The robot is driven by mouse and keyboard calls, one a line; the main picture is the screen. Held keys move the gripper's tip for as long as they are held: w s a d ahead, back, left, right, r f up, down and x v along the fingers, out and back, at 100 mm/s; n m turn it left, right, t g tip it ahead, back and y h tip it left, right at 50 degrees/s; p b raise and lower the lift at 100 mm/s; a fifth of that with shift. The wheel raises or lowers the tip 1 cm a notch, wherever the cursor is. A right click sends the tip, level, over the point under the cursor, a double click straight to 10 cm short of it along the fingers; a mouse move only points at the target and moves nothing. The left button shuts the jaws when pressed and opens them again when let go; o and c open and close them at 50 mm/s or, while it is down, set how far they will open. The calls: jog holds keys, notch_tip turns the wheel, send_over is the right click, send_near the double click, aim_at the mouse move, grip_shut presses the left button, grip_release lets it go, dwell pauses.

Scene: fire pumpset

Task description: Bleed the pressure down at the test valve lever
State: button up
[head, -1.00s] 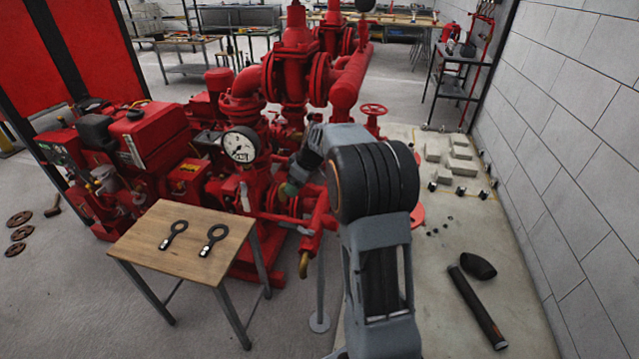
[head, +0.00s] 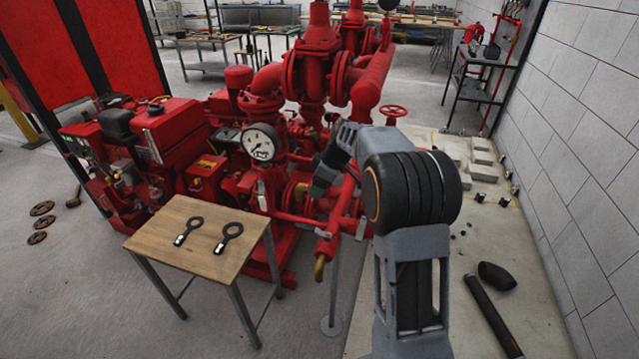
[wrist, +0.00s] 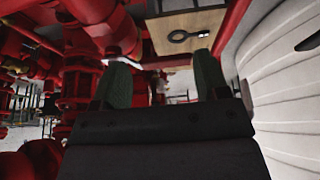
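The red pumpset (head: 318,60) stands ahead, with a white-faced pressure gauge (head: 261,145) on its near side. Below and right of the gauge, a red side pipe ends in a downturned brass outlet (head: 320,267). A thin red bar (head: 296,218) runs toward this pipe; I cannot tell for sure whether it is the test valve lever. My gripper (wrist: 163,75) has two dark green fingers standing wide apart with nothing held between them. In the head view my gripper (head: 322,182) is beside the pump's pipes, its fingertips mostly hidden or too dark to make out.
A small wooden table (head: 190,245) with two black ring-ended tools (head: 229,237) stands at front left. A white block wall (head: 590,150) closes the right side. A black cylinder (head: 492,315) lies on the right floor. Open floor lies at front left.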

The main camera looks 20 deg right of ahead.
jog(key=o, duration=0.4)
jog(key=shift+w+a, duration=0.15)
jog(key=shift+o, duration=0.2)
jog(key=shift+d, duration=0.2)
jog(key=shift+r, duration=0.1)
jog(key=p+v, duration=0.1)
jog(key=v, duration=1.2)
jog(key=shift+r+p, duration=0.35)
